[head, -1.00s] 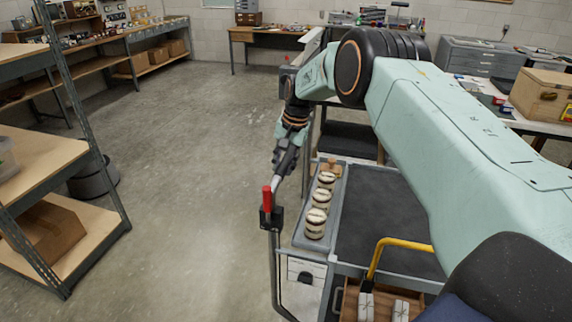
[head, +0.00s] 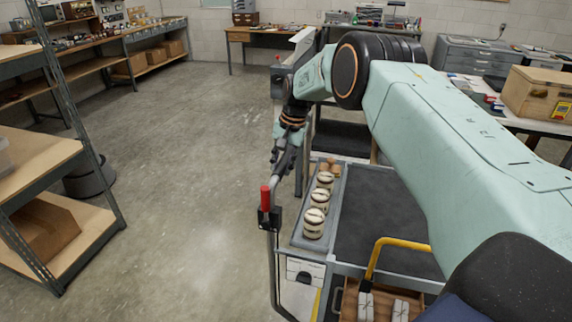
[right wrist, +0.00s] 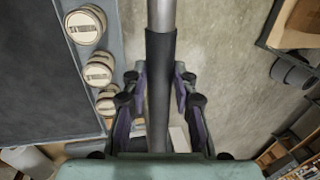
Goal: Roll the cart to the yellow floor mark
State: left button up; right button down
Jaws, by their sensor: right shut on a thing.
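The grey cart (head: 375,215) stands at the lower right in the head view, with a dark top. Its upright handle bar (head: 273,265) runs along its left side and carries a red-topped grip (head: 265,196). My right gripper (head: 279,166) is shut on the bar; in the right wrist view the gripper (right wrist: 158,88) has its fingers on both sides of the dark-sleeved bar (right wrist: 160,58). A thin yellow strip (head: 316,303) shows low beside the cart; I cannot tell whether it is the floor mark. My left gripper is out of view.
A tray on the cart holds several lidded jars (head: 314,222). A wooden box with a yellow handle (head: 371,257) sits nearer me. A shelf rack (head: 70,160) and a dark bin (head: 90,180) stand left. Open concrete floor (head: 185,140) lies between rack and cart.

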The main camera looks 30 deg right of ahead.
jog(key=shift+s+d, duration=0.15)
jog(key=shift+d, duration=0.05)
jog(key=shift+s+d, duration=0.15)
jog(key=shift+s, duration=0.1)
jog(key=c, duration=1.3)
grip_release()
jog(key=shift+r, duration=0.1)
jog(key=shift+o, duration=1.2)
jog(key=shift+w, duration=0.15)
